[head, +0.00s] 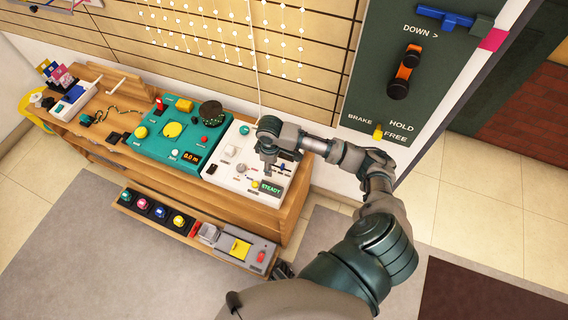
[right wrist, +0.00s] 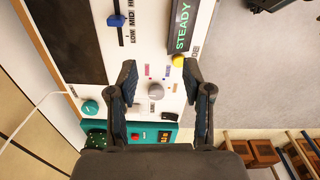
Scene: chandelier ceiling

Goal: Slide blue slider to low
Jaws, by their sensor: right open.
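The blue slider (right wrist: 116,20) is on the white panel (right wrist: 88,12) in the right wrist view. Its knob sits on a dark vertical track, beside the MID label, with LOW below it in the picture and HIGH above. My right gripper (right wrist: 160,76) is open and empty, its two fingers spread over the panel. The slider lies up and left of the left finger, not between the fingers. In the head view my right gripper (head: 268,166) hangs over the white panel (head: 222,178) and partly hides its controls. My left gripper is in neither view.
A green STEADY display (head: 271,187) and a yellow button (right wrist: 178,61) are near the slider. A grey knob (right wrist: 156,91) shows between the fingers. A teal panel (head: 150,146) adjoins on the left. A lower shelf holds several coloured buttons (head: 158,212). A wall panel (head: 440,75) stands at right.

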